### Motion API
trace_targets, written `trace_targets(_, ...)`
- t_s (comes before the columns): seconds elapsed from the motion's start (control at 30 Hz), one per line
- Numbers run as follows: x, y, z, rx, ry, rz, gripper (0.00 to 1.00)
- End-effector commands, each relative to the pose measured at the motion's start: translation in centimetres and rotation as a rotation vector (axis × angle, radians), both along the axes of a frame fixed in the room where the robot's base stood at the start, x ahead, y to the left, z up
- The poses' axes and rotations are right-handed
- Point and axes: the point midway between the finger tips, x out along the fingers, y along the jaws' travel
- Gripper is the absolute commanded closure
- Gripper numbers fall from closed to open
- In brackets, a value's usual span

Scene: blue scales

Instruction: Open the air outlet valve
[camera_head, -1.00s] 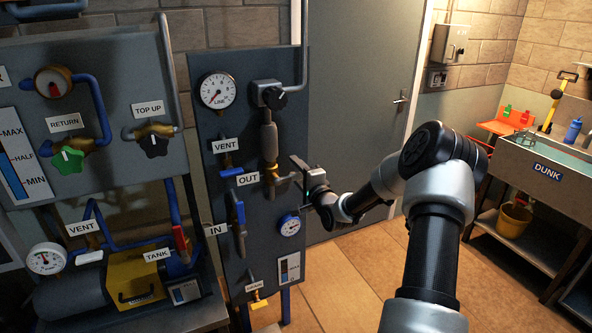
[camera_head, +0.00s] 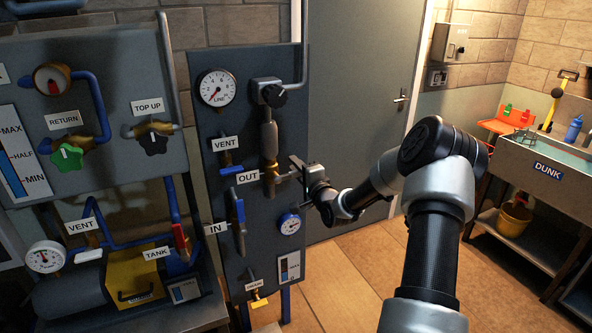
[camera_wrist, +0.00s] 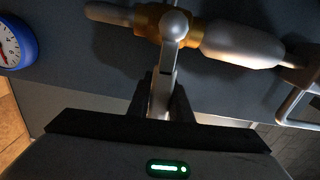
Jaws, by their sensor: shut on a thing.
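The air outlet valve has a brass body (camera_head: 271,183) on the dark panel, beside the OUT label (camera_head: 248,178). In the wrist view its brass body (camera_wrist: 150,22) sits in a pipe line, with a silver lever (camera_wrist: 166,75) running from a rounded hub across the line of the pipe. My gripper (camera_head: 296,172) is at the right side of the valve, near the panel's right edge. In the wrist view my gripper (camera_wrist: 164,103) has its dark fingers shut on the lever's end. The fingertips partly hide that end.
A blue-rimmed gauge (camera_head: 289,224) is just below my gripper. A grey cylinder (camera_head: 269,140) is in the pipe above the valve. The VENT valve (camera_head: 230,168) and the blue IN lever (camera_head: 238,208) are to the left. A grey door (camera_head: 355,90) and open floor are to the right.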

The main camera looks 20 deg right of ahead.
Motion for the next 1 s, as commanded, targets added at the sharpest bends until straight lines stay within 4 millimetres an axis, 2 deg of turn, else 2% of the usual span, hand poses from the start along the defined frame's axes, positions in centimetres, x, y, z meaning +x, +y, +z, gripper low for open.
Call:
trace_targets(0.7, 0.0, 1.5, 3.8, -0.553, -0.022, 0.0, 1.0)
trace_targets(1.0, -0.1, 2.1, 4.7, -0.691, -0.025, -0.001, 1.0)
